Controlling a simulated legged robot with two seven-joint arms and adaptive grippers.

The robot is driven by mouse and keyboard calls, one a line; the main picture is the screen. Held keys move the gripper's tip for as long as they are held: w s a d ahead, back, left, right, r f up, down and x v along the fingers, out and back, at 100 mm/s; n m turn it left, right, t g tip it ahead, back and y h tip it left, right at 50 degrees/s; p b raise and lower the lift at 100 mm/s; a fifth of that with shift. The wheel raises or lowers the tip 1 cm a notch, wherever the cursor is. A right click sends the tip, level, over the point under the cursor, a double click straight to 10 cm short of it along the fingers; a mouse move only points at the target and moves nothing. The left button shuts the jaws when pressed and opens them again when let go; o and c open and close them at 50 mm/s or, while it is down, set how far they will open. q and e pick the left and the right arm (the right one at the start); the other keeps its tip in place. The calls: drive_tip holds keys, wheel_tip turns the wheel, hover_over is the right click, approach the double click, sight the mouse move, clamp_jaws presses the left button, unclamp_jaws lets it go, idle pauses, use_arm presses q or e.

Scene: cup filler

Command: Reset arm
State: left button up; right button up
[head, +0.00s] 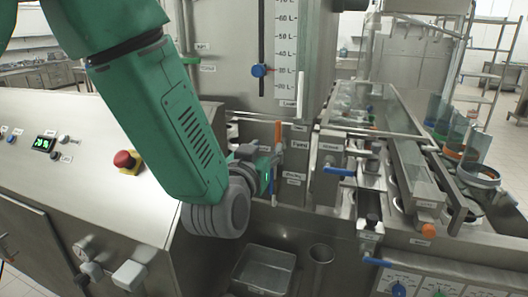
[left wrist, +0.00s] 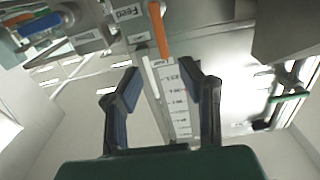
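My green left arm (head: 165,115) comes in from the upper left and bends down to the grey wrist joint. My left gripper (head: 266,165) is in front of the machine's labelled panel, close to an orange-tipped handle (head: 278,132). In the left wrist view the two dark fingers of my left gripper (left wrist: 158,78) stand apart with nothing between them. The orange handle (left wrist: 159,30) shows beyond the fingers, beside a "Feed" label (left wrist: 127,13). My right gripper is in neither view.
A control console with a red emergency button (head: 125,160) and a lit display (head: 43,144) is at left. A metal basin (head: 262,270) is below the gripper. Blue-handled lever (head: 339,171), conveyor rails (head: 412,172) and cup holders (head: 478,174) are at right. A level gauge (head: 287,45) stands behind.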

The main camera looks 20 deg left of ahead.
use_arm(q)
drive_tip(key=shift+s, duration=0.6)
